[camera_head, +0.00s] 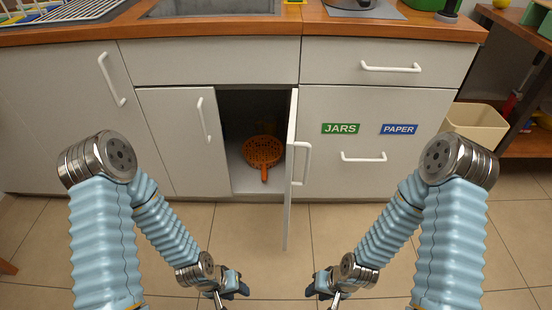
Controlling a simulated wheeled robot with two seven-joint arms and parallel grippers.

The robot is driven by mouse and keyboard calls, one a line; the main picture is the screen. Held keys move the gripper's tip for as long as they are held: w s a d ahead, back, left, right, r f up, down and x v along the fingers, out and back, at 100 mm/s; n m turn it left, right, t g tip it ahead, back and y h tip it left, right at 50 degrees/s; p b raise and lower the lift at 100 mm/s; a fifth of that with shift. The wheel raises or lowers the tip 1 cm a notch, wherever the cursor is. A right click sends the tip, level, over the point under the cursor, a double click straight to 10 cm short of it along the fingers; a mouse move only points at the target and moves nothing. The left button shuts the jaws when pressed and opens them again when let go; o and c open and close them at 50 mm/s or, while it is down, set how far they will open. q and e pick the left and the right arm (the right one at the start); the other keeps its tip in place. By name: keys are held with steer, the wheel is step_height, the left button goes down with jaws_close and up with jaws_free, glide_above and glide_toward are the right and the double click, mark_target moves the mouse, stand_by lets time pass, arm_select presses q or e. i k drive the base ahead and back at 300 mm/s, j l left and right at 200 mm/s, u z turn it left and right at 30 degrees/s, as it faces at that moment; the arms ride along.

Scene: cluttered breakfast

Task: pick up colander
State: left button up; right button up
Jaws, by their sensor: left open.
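An orange colander (262,151) with a handle pointing toward me sits on the floor of the open lower cabinet (241,183). The cabinet door (291,185) stands swung open toward me, just right of the colander. My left gripper (236,292) is open and empty, low in front of the cabinet and well short of the colander. My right gripper (322,293) is low to the right of the open door. Its fingers are too small and partly hidden, so its opening cannot be told.
Another yellowish item stands dimly behind the colander. A closed door (170,130) is left of the opening; drawers labelled JARS and PAPER (375,155) are right. The counter (250,25) holds a sink (215,7) and dish rack (70,12). A beige bin (478,124) stands right. The tiled floor ahead is clear.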

mark_target(262, 153)
steer(key=j, duration=0.35)
steer(key=i+j+z, duration=0.1)
steer(key=j, duration=0.35)
steer(key=i+j+z, duration=0.15)
steer(key=j, duration=0.3)
steer(key=i+j+z, duration=0.1)
steer(key=j, duration=0.35)
steer(key=i+j+z, duration=0.15)
steer(key=j, duration=0.35)
